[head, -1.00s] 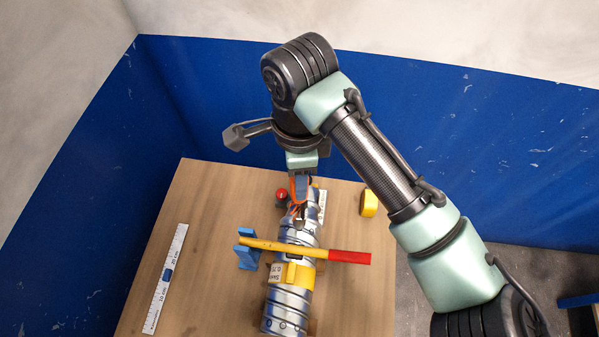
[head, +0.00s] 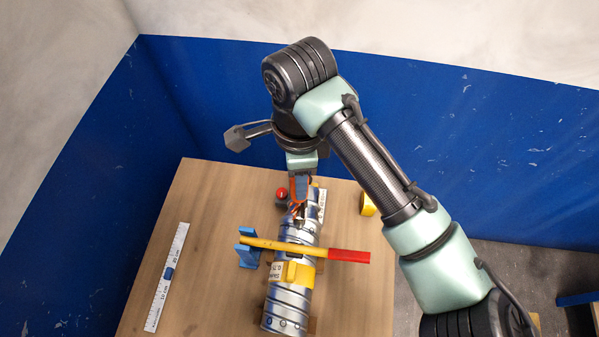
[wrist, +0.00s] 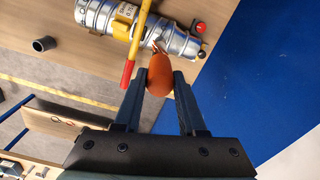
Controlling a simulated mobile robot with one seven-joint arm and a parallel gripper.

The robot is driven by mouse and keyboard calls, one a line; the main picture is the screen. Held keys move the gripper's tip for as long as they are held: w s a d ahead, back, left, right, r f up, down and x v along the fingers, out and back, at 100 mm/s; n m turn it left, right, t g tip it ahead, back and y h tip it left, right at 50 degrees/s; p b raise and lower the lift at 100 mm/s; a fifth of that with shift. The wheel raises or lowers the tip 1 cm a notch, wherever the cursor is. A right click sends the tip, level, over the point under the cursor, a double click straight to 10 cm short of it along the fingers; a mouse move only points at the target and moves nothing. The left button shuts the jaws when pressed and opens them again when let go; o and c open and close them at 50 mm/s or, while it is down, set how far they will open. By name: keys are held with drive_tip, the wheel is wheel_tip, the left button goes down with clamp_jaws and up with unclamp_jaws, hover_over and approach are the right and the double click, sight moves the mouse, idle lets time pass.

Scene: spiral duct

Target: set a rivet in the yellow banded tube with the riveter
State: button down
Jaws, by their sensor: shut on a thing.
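The banded tube is a shiny metal duct with a yellow band (head: 299,273) and a white label, lying lengthwise on the table. It also shows at the top of the wrist view (wrist: 122,20). My gripper (head: 300,182) is above the tube's far end. In the wrist view my gripper (wrist: 160,82) is shut on an orange-handled tool (wrist: 161,72), apparently the riveter. Its coppery front part reaches toward the duct's far end. I cannot tell whether its tip touches the metal, and no rivet can be made out.
A yellow bar with a red grip (head: 348,256) lies across the tube, its left end at a blue bracket (head: 246,248). A red knob (head: 282,192) and a yellow block (head: 368,203) are near the far end.

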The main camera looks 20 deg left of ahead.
drive_tip(key=shift+f, duration=0.45)
idle(1.0)
drive_tip(key=shift+s+f, duration=0.2)
idle(1.2)
drive_tip(key=shift+w+r+p, duration=0.2)
drive_tip(key=shift+r+p, duration=0.9)
drive_tip(key=shift+r, duration=2.55)
